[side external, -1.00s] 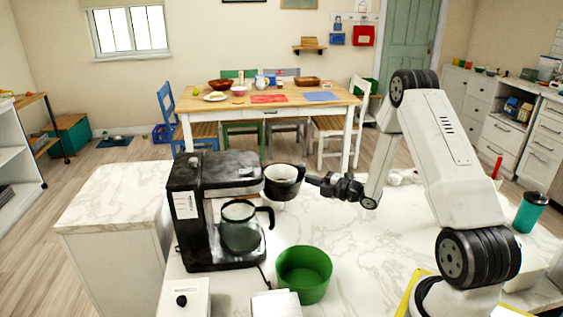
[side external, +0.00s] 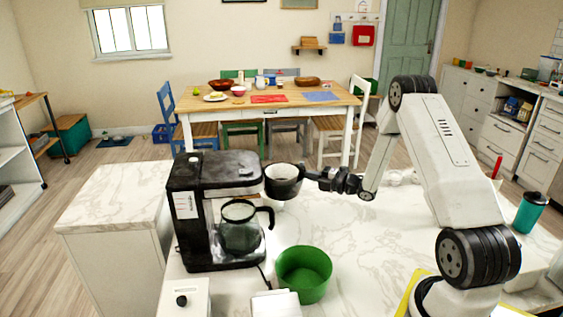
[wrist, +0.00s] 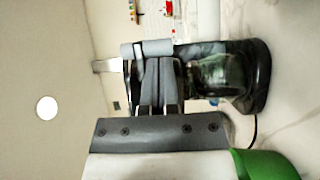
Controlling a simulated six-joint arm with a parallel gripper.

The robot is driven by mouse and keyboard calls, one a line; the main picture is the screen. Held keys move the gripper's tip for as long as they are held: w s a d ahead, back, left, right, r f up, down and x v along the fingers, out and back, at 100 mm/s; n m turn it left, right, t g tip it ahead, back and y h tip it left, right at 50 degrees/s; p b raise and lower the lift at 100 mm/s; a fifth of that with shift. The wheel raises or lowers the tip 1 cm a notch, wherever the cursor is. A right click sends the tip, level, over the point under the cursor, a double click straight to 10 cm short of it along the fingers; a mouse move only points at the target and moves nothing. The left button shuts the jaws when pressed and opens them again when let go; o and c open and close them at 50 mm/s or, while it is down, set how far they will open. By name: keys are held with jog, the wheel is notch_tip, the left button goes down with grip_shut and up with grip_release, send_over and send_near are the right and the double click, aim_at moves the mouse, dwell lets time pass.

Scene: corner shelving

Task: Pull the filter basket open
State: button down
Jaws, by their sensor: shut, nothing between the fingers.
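The filter basket (side external: 283,188) is a dark round cup with a pale inside. It hangs out from the right side of the black coffee maker (side external: 185,225), above the glass carafe's right edge, and stands clear of the housing. The carafe (side external: 238,232) sits in the coffee maker below. My gripper (side external: 316,175) is at the basket's right side, by its handle; I cannot tell whether it touches it. In the wrist view, my gripper's fingers (wrist: 160,85) are close together with nothing visible between them. The coffee maker (wrist: 255,75) appears there turned sideways.
A green bowl (side external: 303,275) stands on the marble counter just right of the coffee maker. A white box (side external: 185,300) is in front. The counter (side external: 370,235) is clear in the middle. A teal cup (side external: 530,212) is at far right.

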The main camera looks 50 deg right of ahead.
jog(key=shift+w+d+n+y, duration=0.3)
jog(key=shift+w+d+y, duration=0.2)
jog(key=shift+w+d, duration=0.65)
jog(key=shift+s, duration=0.1)
jog(key=v, duration=0.7)
jog(key=shift+s+d, duration=0.15)
jog(key=shift+s, duration=0.2)
